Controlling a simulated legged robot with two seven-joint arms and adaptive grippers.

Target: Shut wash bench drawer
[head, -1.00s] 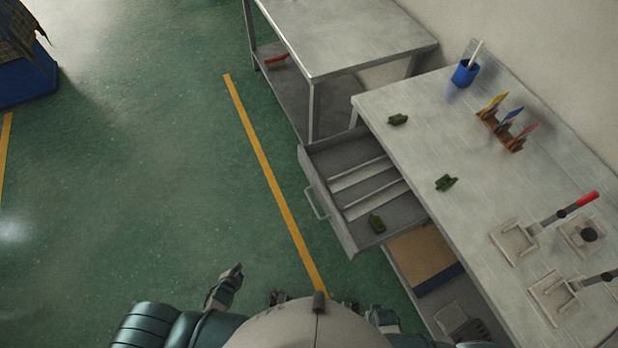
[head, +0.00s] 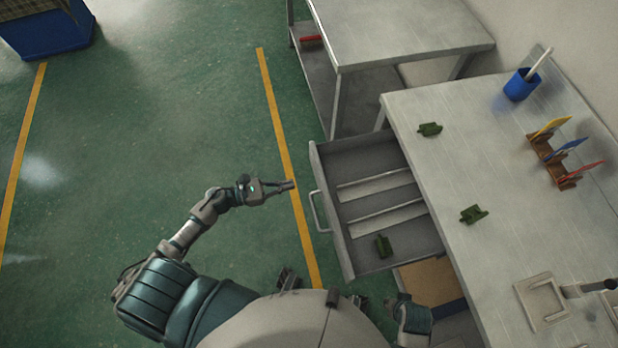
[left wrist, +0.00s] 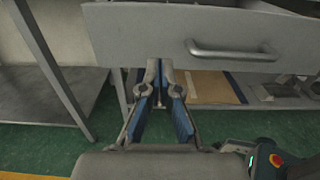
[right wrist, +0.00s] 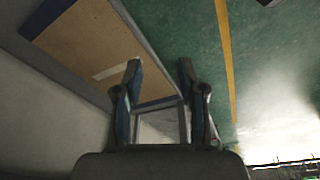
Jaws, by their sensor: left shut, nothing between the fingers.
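The wash bench drawer (head: 375,195) is pulled out from the bench's left side in the head view. It holds light divider strips and a small dark green piece (head: 383,246). Its bar handle (head: 319,212) is on the front face. In the left wrist view the drawer front (left wrist: 140,38) and handle (left wrist: 230,50) are close ahead. My right gripper (right wrist: 158,66) is open and empty, low beside the bench.
The wash bench top (head: 450,180) bears two green pieces, a blue cup (head: 521,84) and a wooden rack (head: 552,160) of coloured tools. A second metal table (head: 400,30) stands behind. A cardboard-coloured box (head: 430,282) sits under the drawer.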

